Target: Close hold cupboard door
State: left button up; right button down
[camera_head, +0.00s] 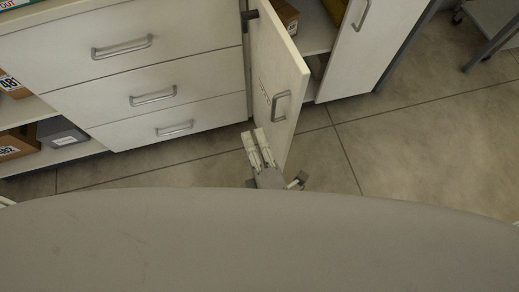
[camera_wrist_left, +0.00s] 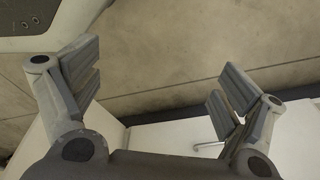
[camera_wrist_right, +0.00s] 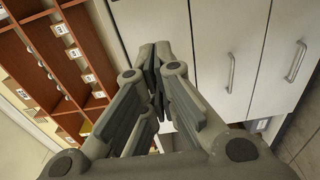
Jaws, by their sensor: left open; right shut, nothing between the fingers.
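The white cupboard door (camera_head: 279,68) stands open in the head view, swung out from the cupboard, with a grey bar handle (camera_head: 281,105) on its face. The cupboard's inside (camera_head: 313,25) shows to the right of the door. My right gripper (camera_head: 258,138) is shut and empty, by the left side of the door near its lower edge. I cannot tell whether it touches the door. In the right wrist view its fingers (camera_wrist_right: 156,65) are together. My left gripper (camera_wrist_left: 158,75) is open and empty over the floor in the left wrist view; I cannot make it out in the head view.
White drawers (camera_head: 130,50) with bar handles stand left of the door. Another white door (camera_head: 365,50) is on the right. Open shelves with boxes (camera_head: 62,133) are at far left. A brown shelf (camera_wrist_right: 62,60) shows in the right wrist view.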

pick_arm(q)
jog(key=shift+w+d+r+b, duration=0.1)
jog(key=shift+w+r+b, duration=0.1)
jog(key=shift+w+r, duration=0.4)
jog(key=shift+w+r+b, duration=0.2)
jog(key=shift+w+r, duration=0.2)
jog(key=shift+r, duration=0.3)
pick_arm(e)
jog(key=w+d, duration=0.2)
jog(key=w, duration=0.4)
jog(key=shift+d, duration=0.2)
